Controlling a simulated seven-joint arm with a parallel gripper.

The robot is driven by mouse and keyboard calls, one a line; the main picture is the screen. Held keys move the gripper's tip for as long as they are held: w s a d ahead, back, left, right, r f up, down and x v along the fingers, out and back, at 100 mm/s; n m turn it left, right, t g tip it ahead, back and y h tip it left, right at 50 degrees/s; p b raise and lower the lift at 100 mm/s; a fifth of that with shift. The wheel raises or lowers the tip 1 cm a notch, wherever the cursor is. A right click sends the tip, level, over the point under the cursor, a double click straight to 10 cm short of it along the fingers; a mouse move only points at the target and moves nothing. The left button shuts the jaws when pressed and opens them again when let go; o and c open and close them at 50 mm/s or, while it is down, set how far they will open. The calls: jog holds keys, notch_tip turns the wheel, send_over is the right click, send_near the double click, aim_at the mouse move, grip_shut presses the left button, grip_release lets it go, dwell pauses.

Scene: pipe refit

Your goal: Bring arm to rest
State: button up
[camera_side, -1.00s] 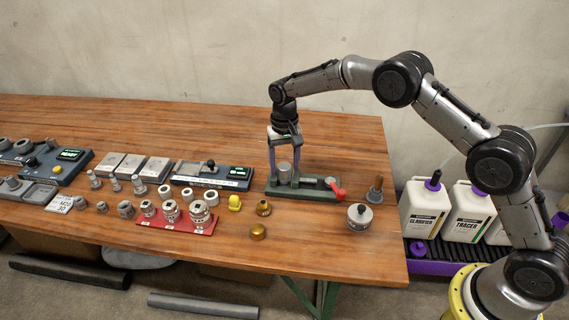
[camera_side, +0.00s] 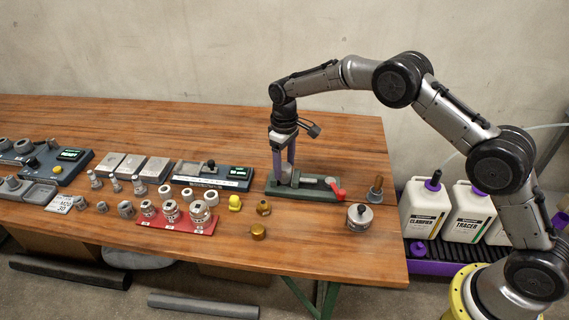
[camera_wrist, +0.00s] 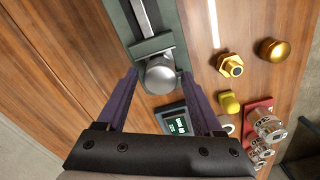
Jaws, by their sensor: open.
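My gripper (camera_side: 284,166) points down over the left end of the green vise-like fixture (camera_side: 305,194) on the wooden table. In the wrist view my gripper (camera_wrist: 165,88) shows its two purple fingers spread wide, one on each side of a round grey metal part (camera_wrist: 160,76) on the fixture. Nothing is held between the fingers. The fixture has a red handle (camera_side: 337,190) at its right end. Whether the fingers reach down beside the grey part or stay above it is hard to tell.
Right of the fixture stand a brown-handled tool (camera_side: 375,189) and a round silver part (camera_side: 359,217). Brass fittings (camera_side: 258,232) and a red tray (camera_side: 178,222) lie in front. A device with a screen (camera_side: 212,176) is to the left. The table behind is clear.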

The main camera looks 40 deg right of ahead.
jog(key=shift+n, duration=0.8)
grip_shut()
jog(key=m, duration=0.4)
jog(key=shift+w+m, duration=0.1)
jog(key=shift+m, duration=1)
